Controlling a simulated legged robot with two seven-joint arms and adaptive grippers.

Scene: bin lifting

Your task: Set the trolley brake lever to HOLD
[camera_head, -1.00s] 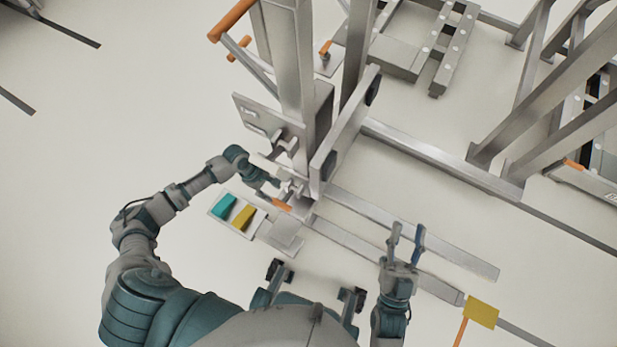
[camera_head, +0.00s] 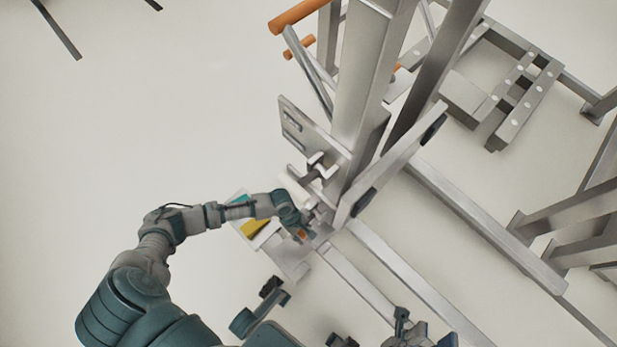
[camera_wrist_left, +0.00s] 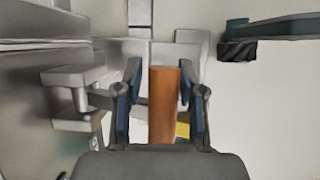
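The orange brake lever handle (camera_wrist_left: 164,105) stands upright between my left gripper's fingers (camera_wrist_left: 163,95) in the left wrist view. A gap shows on both sides of it, so the gripper is around it and not closed on it. In the head view my left gripper (camera_head: 304,228) is low at the trolley's base and hides most of the orange handle (camera_head: 301,234). A plate with a yellow patch (camera_head: 254,227) and a teal patch (camera_head: 240,199) lies beside it, partly covered by my left arm. My right gripper (camera_head: 424,328) is at the bottom edge, partly cut off, its fingers apart.
The trolley's grey mast (camera_head: 366,80) and upright plate (camera_head: 390,165) rise just right of my left gripper. An orange push handle (camera_head: 300,15) is at the top. Rails (camera_head: 400,275) run along the floor.

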